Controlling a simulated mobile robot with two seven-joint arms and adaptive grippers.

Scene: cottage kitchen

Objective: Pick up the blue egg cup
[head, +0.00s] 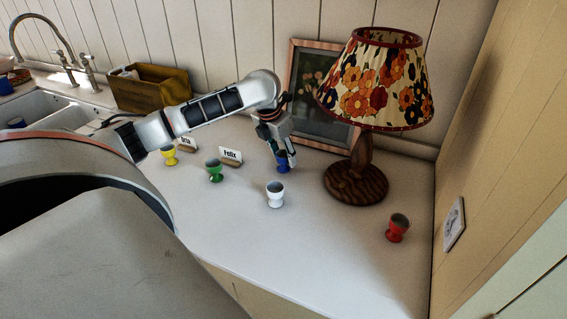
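The blue egg cup (283,160) stands on the white counter behind the white egg cup, in front of the picture frame. My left gripper (285,158) comes down over it from above, and its fingers hide part of the cup. The fingers are at the cup, but I cannot tell whether they are closed on it or only around or beside it. My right gripper is not in view.
A white egg cup (275,194) stands just in front, with green (214,170) and yellow (169,155) ones to the left beside name cards (231,155). The front counter is clear.

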